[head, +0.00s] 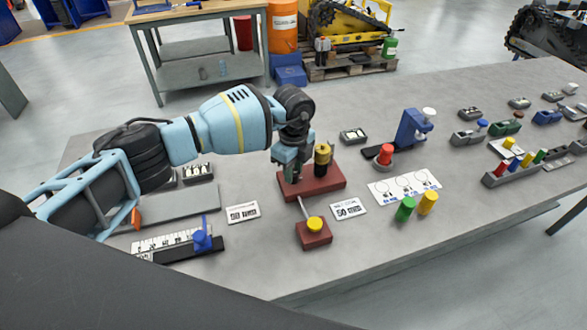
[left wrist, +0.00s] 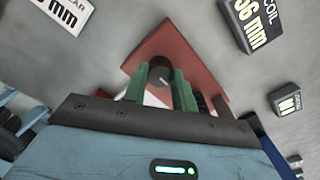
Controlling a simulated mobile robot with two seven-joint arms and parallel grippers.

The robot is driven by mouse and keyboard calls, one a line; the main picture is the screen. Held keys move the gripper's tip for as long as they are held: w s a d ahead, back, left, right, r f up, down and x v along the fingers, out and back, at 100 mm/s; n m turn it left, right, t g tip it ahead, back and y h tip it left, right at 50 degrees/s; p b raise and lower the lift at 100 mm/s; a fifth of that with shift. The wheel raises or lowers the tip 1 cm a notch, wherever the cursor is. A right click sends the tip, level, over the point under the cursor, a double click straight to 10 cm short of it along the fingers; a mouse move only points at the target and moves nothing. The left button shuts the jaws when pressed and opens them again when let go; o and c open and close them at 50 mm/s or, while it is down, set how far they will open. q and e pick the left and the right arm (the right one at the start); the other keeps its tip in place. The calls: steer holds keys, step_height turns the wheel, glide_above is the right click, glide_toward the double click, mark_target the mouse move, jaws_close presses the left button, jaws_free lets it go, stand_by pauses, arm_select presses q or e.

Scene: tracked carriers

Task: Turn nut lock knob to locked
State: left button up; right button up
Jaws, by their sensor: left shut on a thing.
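The nut lock knob (left wrist: 160,72) is a dark round knob with a pale pointer line, on a red-brown block. The block shows in the head view (head: 322,188) and the left wrist view (left wrist: 172,48). My left gripper (head: 287,172) is over the left end of the block, pointing down. In the left wrist view its two green fingers (left wrist: 160,88) are shut on the knob, one on each side. In the head view the gripper hides the knob. A gold and black cylinder (head: 322,155) stands on the block's right part. My right gripper is not in view.
A smaller red block with a yellow knob and lever (head: 314,229) sits in front. White label cards (head: 243,212) (head: 348,209) lie on either side. A blue clamp-like stand (head: 412,128) and green and yellow cylinders (head: 405,209) are to the right.

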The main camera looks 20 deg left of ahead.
arm_select(q)
steer(key=shift+w+r, duration=0.1)
steer(key=shift+r, duration=0.05)
steer(key=o, duration=1)
steer(key=shift+r, duration=3.85)
steer(key=shift+f, duration=0.1)
